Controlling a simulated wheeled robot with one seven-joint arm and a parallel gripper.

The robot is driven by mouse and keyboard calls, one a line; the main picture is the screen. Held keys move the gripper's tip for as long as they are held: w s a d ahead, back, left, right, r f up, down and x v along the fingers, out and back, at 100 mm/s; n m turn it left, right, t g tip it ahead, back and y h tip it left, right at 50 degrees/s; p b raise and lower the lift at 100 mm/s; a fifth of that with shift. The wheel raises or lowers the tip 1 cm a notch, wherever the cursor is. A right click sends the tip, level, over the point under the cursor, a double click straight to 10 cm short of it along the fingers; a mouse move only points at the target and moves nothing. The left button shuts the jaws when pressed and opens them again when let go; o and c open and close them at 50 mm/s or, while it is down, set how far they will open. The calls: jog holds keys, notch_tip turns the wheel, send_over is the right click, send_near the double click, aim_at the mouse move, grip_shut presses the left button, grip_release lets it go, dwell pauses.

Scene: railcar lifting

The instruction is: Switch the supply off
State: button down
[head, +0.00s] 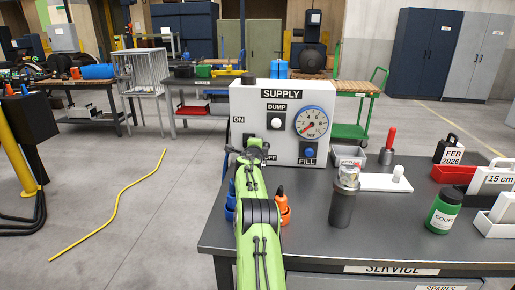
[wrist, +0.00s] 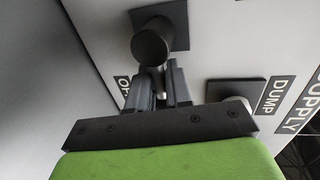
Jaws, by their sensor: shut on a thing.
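The white supply panel (head: 290,98) stands on the dark bench, with SUPPLY, DUMP, ON and FILL labels. The OFF label (head: 270,158) is partly hidden by my gripper (head: 249,152), which is at the panel's lower left. In the wrist view the black supply switch handle (wrist: 151,45) sticks out from a dark square plate, with its round end towards the camera. My gripper (wrist: 156,80) is shut on this handle. Part of the OFF label (wrist: 122,82) shows beside it. The exact angle of the switch is hidden in the head view.
The white dump button (head: 276,123), blue fill button (head: 309,153) and gauge (head: 312,122) are close on the right. A dark metal canister (head: 344,197) and an orange-based item (head: 282,206) stand in front. A yellow hose (head: 115,205) lies on the floor left.

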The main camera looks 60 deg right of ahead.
dwell(0.4)
jog(key=c, duration=1.2)
grip_release()
jog(key=shift+c, duration=0.2)
jog(key=b+v, duration=0.1)
jog(key=v, duration=1.4)
jog(key=shift+s+a, duration=0.2)
jog(key=shift+a, duration=0.1)
